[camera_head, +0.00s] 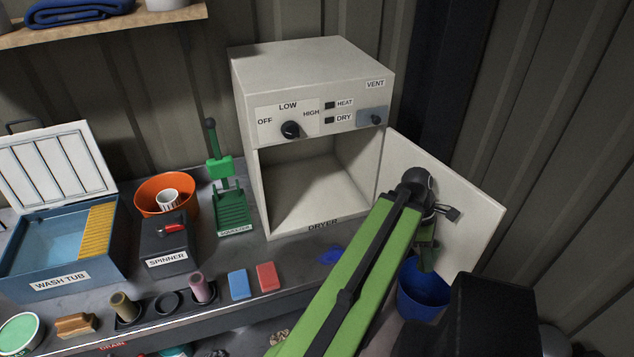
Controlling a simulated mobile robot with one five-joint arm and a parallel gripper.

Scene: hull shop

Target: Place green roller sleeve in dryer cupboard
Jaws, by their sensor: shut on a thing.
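The dryer cupboard (315,60) stands on the bench with its front open, and its inside (310,185) looks empty. Its door (475,225) is swung out to the right and has a dark handle. My gripper (429,236) is in front of the door, right of the opening, partly hidden by my arm. It is shut on the green roller sleeve (428,257), a small dark green piece hanging below it, above a blue bucket. The fingertips are small and hard to make out.
The blue bucket (423,290) stands below the door. On the bench are a wash tub (65,275), spinner (167,245), orange bowl (150,183), green squeezer (232,210), olive sleeve (124,307), pink sleeve (202,288), blue block (238,284) and red block (267,276).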

